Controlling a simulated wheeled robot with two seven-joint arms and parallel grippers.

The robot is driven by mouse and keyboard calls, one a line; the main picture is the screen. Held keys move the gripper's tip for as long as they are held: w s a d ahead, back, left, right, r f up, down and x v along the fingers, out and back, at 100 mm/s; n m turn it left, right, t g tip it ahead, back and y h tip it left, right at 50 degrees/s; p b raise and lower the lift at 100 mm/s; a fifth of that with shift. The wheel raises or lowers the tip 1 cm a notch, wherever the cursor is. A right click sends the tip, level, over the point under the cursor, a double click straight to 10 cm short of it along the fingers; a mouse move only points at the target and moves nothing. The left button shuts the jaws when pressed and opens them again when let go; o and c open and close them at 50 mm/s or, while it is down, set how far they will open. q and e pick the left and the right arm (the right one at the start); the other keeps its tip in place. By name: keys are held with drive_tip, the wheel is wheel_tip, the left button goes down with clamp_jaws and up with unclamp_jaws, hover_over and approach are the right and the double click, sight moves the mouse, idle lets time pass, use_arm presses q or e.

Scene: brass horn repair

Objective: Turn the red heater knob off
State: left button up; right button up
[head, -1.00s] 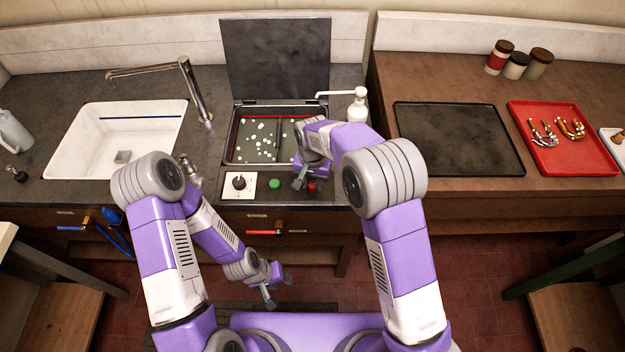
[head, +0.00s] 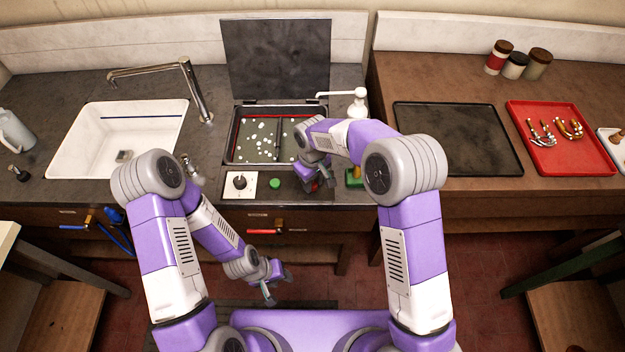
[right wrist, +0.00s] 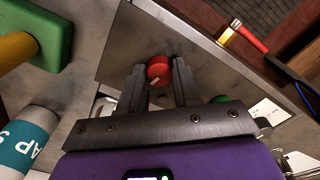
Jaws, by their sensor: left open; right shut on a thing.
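The red heater knob (right wrist: 158,72) sits on the front panel of the sink-like basin unit, right of a green button (head: 275,183). In the right wrist view it lies between my right gripper's two dark fingers, with a pale mark on its face. In the head view, my right gripper (head: 317,185) mostly covers the knob. My right gripper is shut on the knob. My left gripper (head: 278,285) is open and empty, low in front of the counter, away from the knob.
The basin (head: 240,158) with white bits has its dark lid (head: 275,58) raised. A green-and-yellow object (head: 354,178) stands close right of my right gripper. A soap pump (head: 357,105) is behind. A red tray (head: 590,155) is far right.

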sight(313, 184)
drive_tip(key=shift+n, duration=1.5)
drive_tip(key=o, duration=1.1)
drive_tip(key=shift+c, duration=0.2)
wheel_tip(313, 184, up, 8)
drive_tip(key=shift+f+p, duration=0.15)
drive_tip(key=shift+p, duration=0.3)
drive_tip(key=shift+f, duration=0.15)
